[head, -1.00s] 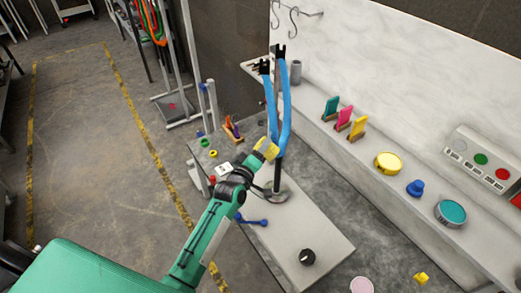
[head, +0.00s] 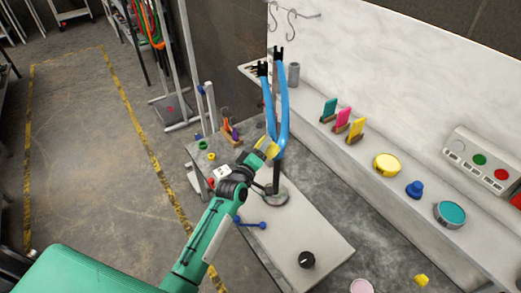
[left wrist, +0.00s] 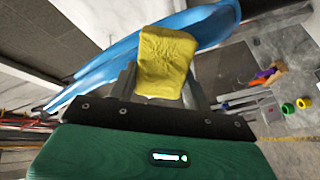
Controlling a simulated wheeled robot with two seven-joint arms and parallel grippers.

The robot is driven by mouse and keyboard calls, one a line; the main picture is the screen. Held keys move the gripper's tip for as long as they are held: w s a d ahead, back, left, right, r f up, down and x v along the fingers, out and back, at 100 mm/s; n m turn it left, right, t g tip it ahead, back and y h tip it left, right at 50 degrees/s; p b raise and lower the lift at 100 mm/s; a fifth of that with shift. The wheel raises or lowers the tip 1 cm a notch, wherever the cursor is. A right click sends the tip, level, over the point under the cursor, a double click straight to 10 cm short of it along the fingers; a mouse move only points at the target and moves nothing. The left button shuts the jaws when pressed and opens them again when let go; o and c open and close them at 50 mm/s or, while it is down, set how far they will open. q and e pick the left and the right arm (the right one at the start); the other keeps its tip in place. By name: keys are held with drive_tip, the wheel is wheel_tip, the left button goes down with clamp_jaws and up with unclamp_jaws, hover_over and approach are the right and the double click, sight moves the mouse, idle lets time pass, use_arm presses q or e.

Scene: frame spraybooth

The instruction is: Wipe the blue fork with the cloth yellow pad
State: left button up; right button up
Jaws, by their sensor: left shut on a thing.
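The blue fork (head: 285,108) stands upright on a stand with a round metal base (head: 275,195) on the bench. In the left wrist view the fork (left wrist: 105,65) runs diagonally behind the pad. My left gripper (head: 264,154) is shut on the yellow cloth pad (head: 272,150), at the lower part of the fork. The pad (left wrist: 166,62) covers the fingertips in the left wrist view and overlaps the fork there. I cannot tell for sure whether pad and fork touch. My right gripper is not in view.
The bench (head: 310,225) carries a black knob (head: 306,259) and a small blue part (head: 250,224). Colored rings and small items lie left of the stand. The shelf behind holds a yellow disc (head: 387,163), a blue knob (head: 414,188) and a teal disc (head: 451,213). Floor at left is clear.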

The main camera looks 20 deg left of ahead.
sight(266, 132)
use_arm(q)
wheel_tip(266, 132, up, 4)
drive_tip(key=p, duration=0.3)
drive_tip(key=shift+p, duration=0.4)
drive_tip(key=shift+w, duration=0.15)
drive_tip(key=shift+f+b, duration=1.45)
drive_tip(key=shift+f, duration=0.6)
drive_tip(key=s+p, duration=0.2)
drive_tip(key=s, duration=0.4)
drive_tip(key=shift+a, duration=0.4)
